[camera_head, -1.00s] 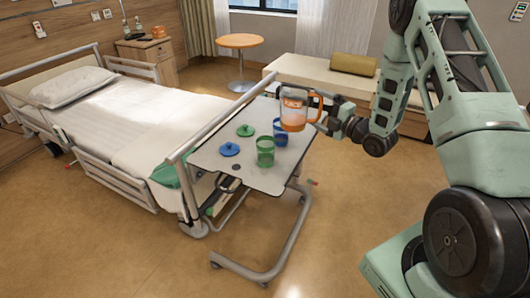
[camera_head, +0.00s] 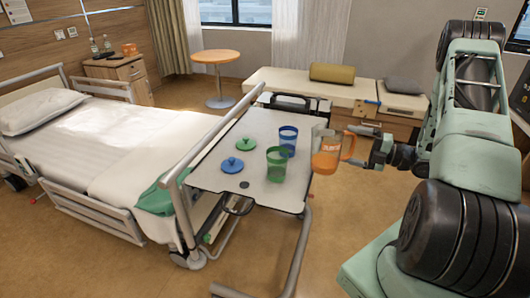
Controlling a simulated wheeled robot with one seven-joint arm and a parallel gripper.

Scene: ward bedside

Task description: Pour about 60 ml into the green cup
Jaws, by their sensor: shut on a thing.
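The green cup (camera_head: 276,165) stands upright on the white overbed table (camera_head: 249,197), open at the top. The blue cup (camera_head: 288,139) stands just behind it. A clear jug (camera_head: 326,153) with an orange handle and orange contents is held roughly upright off the table's right edge, to the right of both cups. My gripper (camera_head: 354,146) is shut on the jug at its handle side. The finger contact is small and partly hidden by the handle. I cannot tell any liquid level inside the green cup.
A green lid (camera_head: 253,143) and a blue lid (camera_head: 232,165) lie on the table left of the cups. The bed (camera_head: 110,155) with its raised rail is close on the left. A bench (camera_head: 310,88) stands behind.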

